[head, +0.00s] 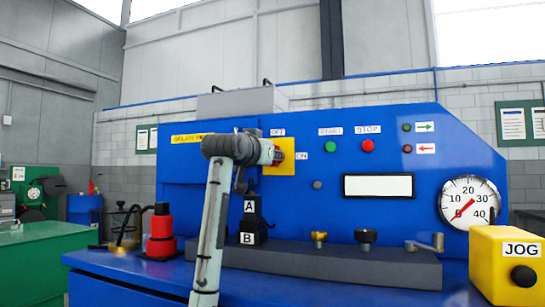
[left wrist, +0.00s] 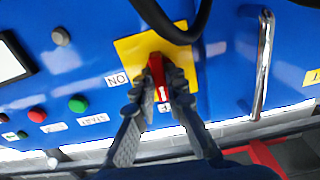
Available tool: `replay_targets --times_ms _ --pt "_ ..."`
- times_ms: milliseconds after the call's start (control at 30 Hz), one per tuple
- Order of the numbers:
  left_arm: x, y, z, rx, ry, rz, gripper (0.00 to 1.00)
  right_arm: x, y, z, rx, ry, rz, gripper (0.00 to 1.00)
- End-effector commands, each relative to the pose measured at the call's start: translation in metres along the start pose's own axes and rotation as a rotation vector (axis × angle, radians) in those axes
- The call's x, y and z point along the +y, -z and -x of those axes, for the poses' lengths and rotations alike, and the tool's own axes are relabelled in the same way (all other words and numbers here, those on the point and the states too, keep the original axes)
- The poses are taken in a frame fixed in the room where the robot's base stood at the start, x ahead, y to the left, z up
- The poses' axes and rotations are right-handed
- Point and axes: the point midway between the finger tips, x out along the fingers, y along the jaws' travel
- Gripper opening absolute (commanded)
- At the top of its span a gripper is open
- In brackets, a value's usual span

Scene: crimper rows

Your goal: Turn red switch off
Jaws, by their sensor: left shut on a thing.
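The red switch is a handle on a yellow plate (head: 287,147) on the blue machine's front. In the head view the red switch (head: 278,155) is partly hidden by my left gripper (head: 271,154). An OFF label (head: 277,132) is above the plate and an ON label (head: 301,155) to its right. In the left wrist view, turned upside down, my left gripper (left wrist: 164,93) is shut on the red switch (left wrist: 157,72), one finger on each side. The handle's white-marked end points roughly toward the partly hidden label at the bottom, away from the ON label (left wrist: 117,80). My right gripper is not in view.
Green START (head: 330,146) and red STOP (head: 368,146) buttons are right of the switch. A dark block marked A and B (head: 252,220) stands below it. A gauge (head: 470,202) and a yellow JOG box (head: 505,266) are at the right. A handle bar (left wrist: 264,65) is nearby.

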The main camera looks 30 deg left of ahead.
Motion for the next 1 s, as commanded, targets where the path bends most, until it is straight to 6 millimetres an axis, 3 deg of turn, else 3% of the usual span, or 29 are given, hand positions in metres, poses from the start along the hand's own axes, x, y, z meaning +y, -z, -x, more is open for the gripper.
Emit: replay_targets --times_ms 700,733,867,1000 --pt "0.0007 -0.0014 -0.0003 -0.004 -0.001 0.079 0.00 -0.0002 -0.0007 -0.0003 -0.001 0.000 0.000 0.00" --pt "0.0006 -0.0014 -0.0003 -0.004 -0.001 0.079 0.13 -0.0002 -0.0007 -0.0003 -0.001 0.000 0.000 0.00" --pt "0.0006 -0.0012 -0.0003 -0.003 -0.001 0.078 0.29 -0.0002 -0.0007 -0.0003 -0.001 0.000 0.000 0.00" --pt "0.0004 -0.0008 -0.0002 -0.002 -0.001 0.077 0.33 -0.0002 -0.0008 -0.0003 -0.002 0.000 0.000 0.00"
